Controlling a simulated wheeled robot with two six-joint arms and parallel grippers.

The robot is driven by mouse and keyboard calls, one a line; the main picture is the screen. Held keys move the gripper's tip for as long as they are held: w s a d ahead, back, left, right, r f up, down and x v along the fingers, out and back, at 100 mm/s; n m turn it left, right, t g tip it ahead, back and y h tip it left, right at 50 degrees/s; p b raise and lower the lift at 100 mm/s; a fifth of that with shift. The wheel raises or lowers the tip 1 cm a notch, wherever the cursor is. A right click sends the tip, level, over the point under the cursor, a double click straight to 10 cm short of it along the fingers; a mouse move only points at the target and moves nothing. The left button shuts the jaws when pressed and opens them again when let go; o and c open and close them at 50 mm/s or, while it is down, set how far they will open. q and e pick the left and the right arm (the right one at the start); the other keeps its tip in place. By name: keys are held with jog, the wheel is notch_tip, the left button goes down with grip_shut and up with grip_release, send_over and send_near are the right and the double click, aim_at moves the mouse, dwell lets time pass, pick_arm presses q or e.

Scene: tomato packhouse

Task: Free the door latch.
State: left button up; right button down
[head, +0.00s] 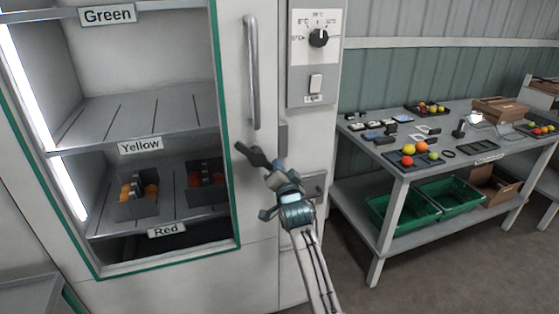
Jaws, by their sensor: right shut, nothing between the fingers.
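The cabinet door (262,195) is white with a green-edged window, and it looks closed. A vertical grey bar handle (252,80) is on it. A small grey block (283,138) sits at the door's right edge, and a grey fitting (314,185) is on the panel just right of it. I cannot tell which of these is the latch, or its state. My right gripper (242,149) is shut and empty, in front of the door below the handle. The wrist partly hides the area beside the grey fitting. My left gripper is not in view.
A control panel (316,55) with a dial and switch is right of the handle. A workbench (400,165) with tomatoes, trays and green crates (405,212) stands at right.

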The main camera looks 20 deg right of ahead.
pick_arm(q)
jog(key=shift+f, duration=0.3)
pick_arm(e)
jog(key=shift+a+f, duration=0.1)
jog(key=shift+f, duration=0.1)
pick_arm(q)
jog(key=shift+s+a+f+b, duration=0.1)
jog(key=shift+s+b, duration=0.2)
